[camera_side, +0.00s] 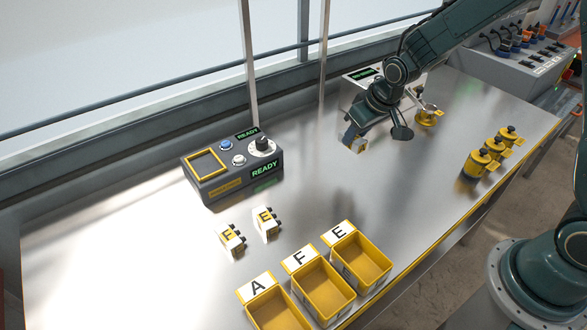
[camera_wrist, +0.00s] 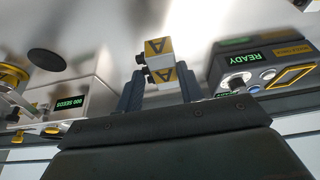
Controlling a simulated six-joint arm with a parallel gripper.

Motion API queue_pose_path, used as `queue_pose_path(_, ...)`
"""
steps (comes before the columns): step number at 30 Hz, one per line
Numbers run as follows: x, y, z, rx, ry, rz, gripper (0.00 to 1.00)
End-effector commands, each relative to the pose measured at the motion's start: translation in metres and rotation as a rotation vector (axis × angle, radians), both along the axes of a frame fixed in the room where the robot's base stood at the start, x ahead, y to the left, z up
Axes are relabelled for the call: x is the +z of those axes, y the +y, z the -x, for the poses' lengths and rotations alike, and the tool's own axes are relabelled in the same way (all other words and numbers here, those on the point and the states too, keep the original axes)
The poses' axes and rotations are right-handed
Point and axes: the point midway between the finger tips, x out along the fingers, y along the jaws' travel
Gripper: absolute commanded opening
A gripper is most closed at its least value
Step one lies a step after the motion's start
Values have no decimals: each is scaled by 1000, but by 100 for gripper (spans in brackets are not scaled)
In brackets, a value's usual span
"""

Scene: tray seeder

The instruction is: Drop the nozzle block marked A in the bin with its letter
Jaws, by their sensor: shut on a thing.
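The nozzle block marked A (camera_wrist: 158,50) is white and yellow with dark nozzles on one side. In the wrist view it sits between the fingers of my gripper (camera_wrist: 160,88), which is shut on it. In the side view my gripper (camera_side: 354,132) holds the block (camera_side: 361,146) low over the back middle of the table; whether it touches the tabletop is unclear. The yellow bin with the letter A (camera_side: 258,286) is at the front left of the bin row, partly cut off by the picture's lower edge. It looks empty.
Bins F (camera_side: 300,258) and E (camera_side: 338,232) stand beside bin A. Blocks F (camera_side: 229,238) and E (camera_side: 266,222) stand behind them. A control box (camera_side: 222,183) reads READY. Several yellow pots (camera_side: 477,162) stand at right. The table between my gripper and the bins is clear.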

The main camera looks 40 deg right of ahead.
Motion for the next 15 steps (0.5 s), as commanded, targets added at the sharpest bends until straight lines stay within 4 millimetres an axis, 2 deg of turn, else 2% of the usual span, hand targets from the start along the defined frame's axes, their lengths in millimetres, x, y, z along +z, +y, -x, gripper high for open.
queue_pose_path(5, 4, 26, 2, 89, 2, -1, 12)
queue_pose_path(8, 8, 50, 5, 173, 5, -3, 12)
queue_pose_path(15, 18, 125, 25, 454, 15, -5, 12)
